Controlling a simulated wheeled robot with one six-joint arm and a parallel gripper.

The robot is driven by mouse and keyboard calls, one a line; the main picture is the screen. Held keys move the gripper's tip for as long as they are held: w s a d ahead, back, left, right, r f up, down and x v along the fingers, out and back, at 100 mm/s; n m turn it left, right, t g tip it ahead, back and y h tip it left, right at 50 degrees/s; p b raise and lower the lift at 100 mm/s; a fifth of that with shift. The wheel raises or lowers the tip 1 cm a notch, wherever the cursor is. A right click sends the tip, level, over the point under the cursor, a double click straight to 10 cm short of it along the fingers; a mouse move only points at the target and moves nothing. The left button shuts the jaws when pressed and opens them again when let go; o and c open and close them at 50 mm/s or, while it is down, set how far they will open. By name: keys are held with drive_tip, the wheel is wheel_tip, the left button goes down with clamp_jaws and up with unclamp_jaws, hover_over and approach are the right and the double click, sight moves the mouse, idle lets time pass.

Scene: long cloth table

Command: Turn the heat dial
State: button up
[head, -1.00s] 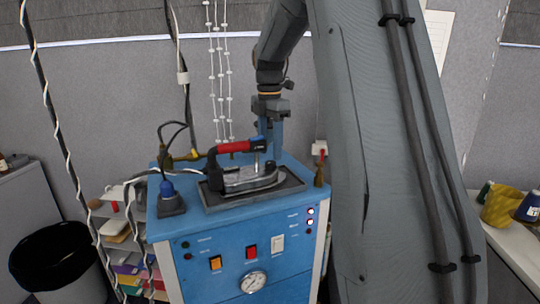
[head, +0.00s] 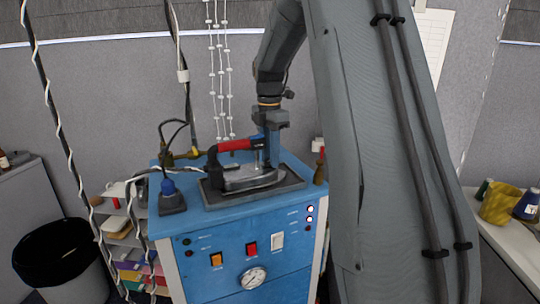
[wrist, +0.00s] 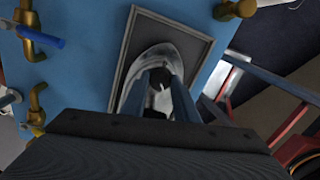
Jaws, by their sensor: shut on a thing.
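A steam iron (head: 250,179) with a red and black handle lies flat on a dark framed rest on top of a blue machine. My gripper (head: 266,160) points straight down at the iron's right part, beside the handle. In the wrist view, my gripper's (wrist: 161,84) two blue fingers come down over the silver iron (wrist: 135,72) and are shut on a small pale part between them. That part sits where a heat dial would be, but the fingers hide most of it.
The blue machine's front (head: 205,284) carries switches, lamps and a round gauge (head: 253,278). A blue-capped fitting (head: 171,197) stands left of the iron rest (head: 292,187). Brass fittings (head: 320,172) edge the top. A hose and cables run at the left.

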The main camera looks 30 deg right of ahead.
drive_tip(key=m+p, duration=0.1)
drive_tip(key=m, duration=0.3)
idle(0.3)
drive_tip(key=o, duration=1.1)
drive_tip(key=shift+r, duration=0.15)
drive_tip(key=shift+w+r+b, duration=0.1)
drive_tip(key=shift+r+b, duration=0.9)
drive_tip(key=shift+r, duration=2.8)
